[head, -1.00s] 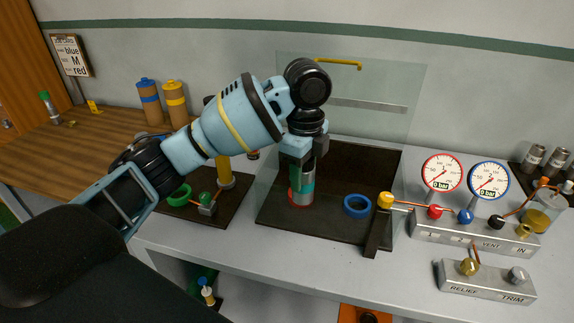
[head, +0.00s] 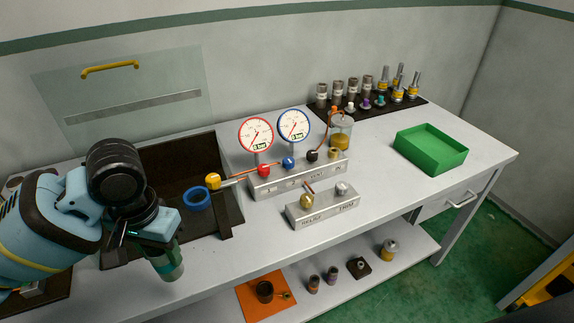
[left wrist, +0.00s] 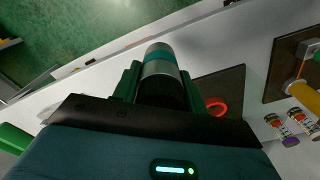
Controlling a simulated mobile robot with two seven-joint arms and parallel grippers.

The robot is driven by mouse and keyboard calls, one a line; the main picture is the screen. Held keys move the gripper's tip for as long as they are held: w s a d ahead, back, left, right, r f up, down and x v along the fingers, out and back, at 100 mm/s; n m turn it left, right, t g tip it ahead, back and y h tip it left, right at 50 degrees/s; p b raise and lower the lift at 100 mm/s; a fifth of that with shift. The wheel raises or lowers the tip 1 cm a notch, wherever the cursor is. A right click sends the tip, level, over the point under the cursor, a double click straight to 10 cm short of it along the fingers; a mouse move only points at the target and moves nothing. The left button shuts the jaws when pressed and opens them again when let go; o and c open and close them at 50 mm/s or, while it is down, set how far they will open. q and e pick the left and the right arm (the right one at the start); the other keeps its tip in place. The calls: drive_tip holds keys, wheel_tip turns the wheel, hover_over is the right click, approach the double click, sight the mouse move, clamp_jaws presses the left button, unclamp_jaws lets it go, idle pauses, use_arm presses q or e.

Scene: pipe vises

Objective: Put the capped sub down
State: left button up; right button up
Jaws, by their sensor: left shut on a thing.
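The capped sub (head: 166,262) is a silver cylinder with a teal band. My left gripper (head: 153,238) is shut on it at the lower left of the head view. The sub hangs below the fingers, near the front edge of the dark mat (head: 222,205); its upper part is hidden by the gripper. In the left wrist view the sub (left wrist: 158,62) sticks out between the fingers of the gripper (left wrist: 157,85), clear of the mat. A red ring (left wrist: 216,105) lies beside it on the mat. My right gripper is not in view.
A blue ring (head: 197,198) lies on the mat. A yellow-ended lever (head: 213,181), gauges (head: 256,135) and a valve block (head: 320,205) stand to the right. A green tray (head: 432,148) sits at the right end, with free bench (head: 400,195) in front. Several fittings stand on a back mat.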

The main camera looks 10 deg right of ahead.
use_arm(q)
drive_tip(key=s+n, duration=0.1)
drive_tip(key=s+d+f+n, duration=0.1)
drive_tip(key=n, duration=0.1)
drive_tip(key=shift+s+d, duration=0.15)
drive_tip(key=shift+d, duration=0.05)
drive_tip(key=w+a+f+n, duration=0.1)
drive_tip(key=a, duration=0.6)
drive_tip(key=shift+a+f, duration=0.2)
drive_tip(key=shift+f, duration=0.1)
